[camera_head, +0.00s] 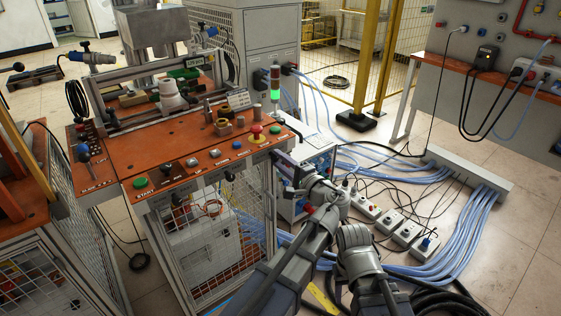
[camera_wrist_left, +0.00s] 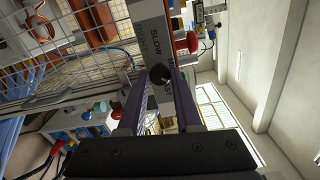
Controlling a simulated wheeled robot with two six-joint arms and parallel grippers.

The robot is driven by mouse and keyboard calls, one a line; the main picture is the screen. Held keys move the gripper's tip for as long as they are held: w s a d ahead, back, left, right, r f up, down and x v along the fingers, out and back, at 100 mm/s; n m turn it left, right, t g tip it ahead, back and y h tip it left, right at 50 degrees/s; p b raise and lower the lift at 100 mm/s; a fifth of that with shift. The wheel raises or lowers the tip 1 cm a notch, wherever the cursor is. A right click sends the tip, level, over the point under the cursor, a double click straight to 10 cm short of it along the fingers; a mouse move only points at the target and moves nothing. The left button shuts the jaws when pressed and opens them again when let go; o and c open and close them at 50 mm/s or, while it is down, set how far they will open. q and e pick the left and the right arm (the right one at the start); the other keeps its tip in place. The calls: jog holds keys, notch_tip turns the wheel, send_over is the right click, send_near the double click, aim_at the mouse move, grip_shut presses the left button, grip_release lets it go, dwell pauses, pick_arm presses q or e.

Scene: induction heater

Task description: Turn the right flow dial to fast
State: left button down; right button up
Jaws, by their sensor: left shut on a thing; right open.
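In the left wrist view a black dial (camera_wrist_left: 159,73) sits on a grey strip printed SLOW and FAST (camera_wrist_left: 155,40). The two dark fingers of my left gripper (camera_wrist_left: 159,82) are closed around the dial, one on each side. The way the dial points is hard to read. In the head view my left gripper (camera_head: 289,168) is at the right front corner of the orange-topped bench (camera_head: 205,165). It hides the dial there. Fingers of my right gripper do not show; only a grey arm link is seen at the lower middle.
The bench's front row holds a green start button (camera_head: 140,183), several switches and a red mushroom button (camera_head: 257,130). A red-green signal light (camera_head: 275,88) stands behind. Power strips (camera_head: 408,234) and blue cables (camera_head: 455,235) cover the floor to the right. Bare floor lies at far right.

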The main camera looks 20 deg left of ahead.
pick_arm(q)
jog(key=shift+m, duration=2.2)
jog(key=c, duration=0.6)
grip_release()
